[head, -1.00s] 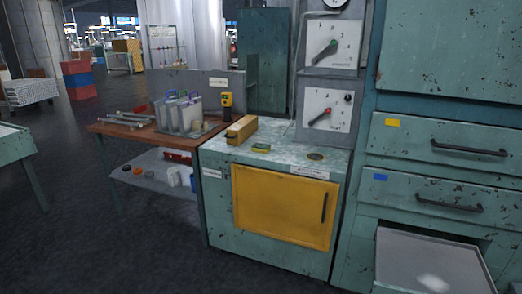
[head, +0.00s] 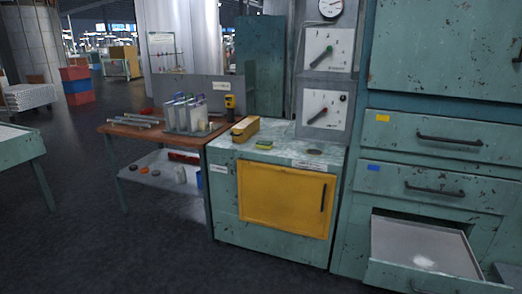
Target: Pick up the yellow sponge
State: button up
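The yellow sponge (head: 264,144) is a small yellow block with a green layer. It lies flat on the worn pale top of the green cabinet (head: 225,227) with the yellow door, in the head view. It sits just right of a longer tan wooden block (head: 245,129) and a little nearer the front edge. Nothing covers it. My gripper is not in view.
A brown bench (head: 118,130) with tubes and a rack stands left of the cabinet. Dial panels (head: 328,51) rise behind the cabinet's right side. An open drawer (head: 420,245) juts out at right. Dark floor (head: 110,245) in front is clear.

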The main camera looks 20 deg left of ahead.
aim_at(266, 145)
jog(key=k, duration=0.15)
jog(key=u, duration=0.3)
jog(key=i, duration=0.5)
jog(key=u, duration=0.65)
jog(key=i, duration=0.6)
jog(key=u, duration=0.75)
jog(key=i, duration=1.95)
jog(key=u, duration=0.1)
